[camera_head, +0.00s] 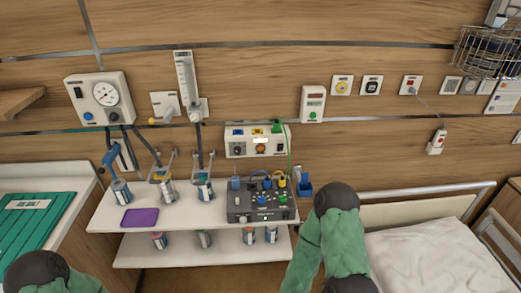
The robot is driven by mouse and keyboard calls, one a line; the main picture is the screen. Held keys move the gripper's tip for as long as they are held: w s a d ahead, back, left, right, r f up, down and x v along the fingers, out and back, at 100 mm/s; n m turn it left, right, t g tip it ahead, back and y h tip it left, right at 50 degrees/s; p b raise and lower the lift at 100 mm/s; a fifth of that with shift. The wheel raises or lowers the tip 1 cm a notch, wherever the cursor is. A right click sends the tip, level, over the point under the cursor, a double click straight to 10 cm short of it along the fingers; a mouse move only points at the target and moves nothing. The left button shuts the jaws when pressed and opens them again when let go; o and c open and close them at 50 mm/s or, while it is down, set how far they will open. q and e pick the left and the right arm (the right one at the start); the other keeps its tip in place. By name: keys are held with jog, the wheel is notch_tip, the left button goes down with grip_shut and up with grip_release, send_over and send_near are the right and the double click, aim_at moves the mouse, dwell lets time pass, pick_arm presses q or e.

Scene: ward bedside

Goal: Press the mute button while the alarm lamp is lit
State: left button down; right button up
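A pale alarm box (232,150) is mounted on the wall just above the shelf. On its front an orange lamp (261,147) looks bright, as if lit. Small dark and pale controls sit beside the lamp, and a green button or plug shows at the top right corner. They are too small for me to tell which one is the mute button. Neither of my grippers is in view. Only parts of my green-sleeved arms show, at the lower left and the lower middle, apart from the box.
A dark device with coloured connectors (243,214) stands on the upper white shelf (185,216), below the box. Canisters and a purple pad (140,217) are to its left. A green cable hangs at the box's right. A bed with a pillow (425,255) is at right.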

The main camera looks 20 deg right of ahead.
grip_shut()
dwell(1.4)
